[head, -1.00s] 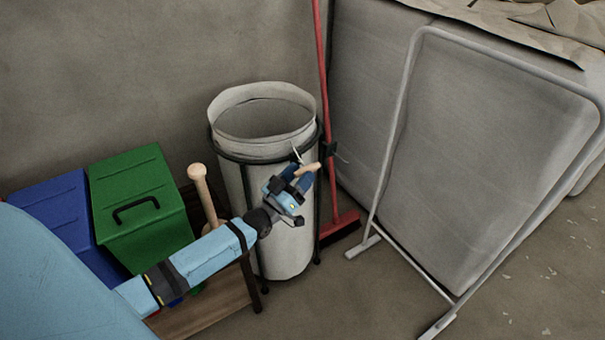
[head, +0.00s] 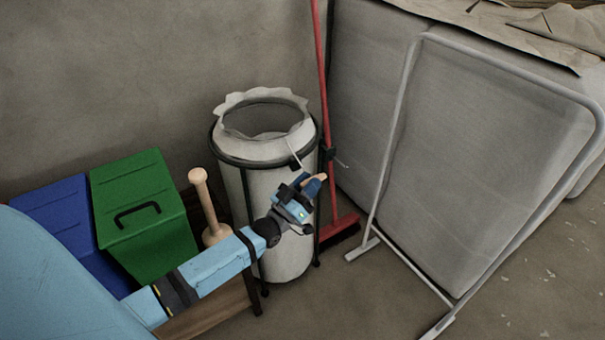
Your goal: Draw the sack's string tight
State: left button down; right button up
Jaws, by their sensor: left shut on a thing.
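A pale cloth sack (head: 270,205) stands upright in a dark metal ring stand (head: 243,162). Its mouth is open and its rim is gathered into ruffles, drawn inward above the ring. A white string (head: 295,158) runs from the front right of the sack's neck down toward my left gripper. My left gripper (head: 315,187) is in front of the sack's right side, below the ring. It is shut on a small tan toggle or handle (head: 321,177) that sticks out past the fingers. My right gripper is not in view.
A red broom (head: 325,90) leans just right of the sack. A grey metal frame (head: 391,150) stands before large wrapped blocks (head: 480,150) at right. Green (head: 140,200) and blue (head: 55,215) bins and a wooden mallet (head: 200,190) are at left.

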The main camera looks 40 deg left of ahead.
pick_arm(q)
jog(key=s+d+p, duration=0.3)
jog(key=s+d, duration=0.1)
jog(key=d, duration=0.6)
jog(key=shift+s+d, duration=0.25)
jog(key=shift+d, duration=0.05)
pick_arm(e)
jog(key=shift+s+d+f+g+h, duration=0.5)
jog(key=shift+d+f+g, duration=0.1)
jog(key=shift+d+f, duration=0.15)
pick_arm(q)
jog(key=c, duration=1)
grip_release()
jog(key=shift+o, duration=0.3)
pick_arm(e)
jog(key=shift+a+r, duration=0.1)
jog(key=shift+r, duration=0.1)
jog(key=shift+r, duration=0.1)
pick_arm(q)
jog(key=v, duration=1.4)
jog(key=shift+p, duration=0.4)
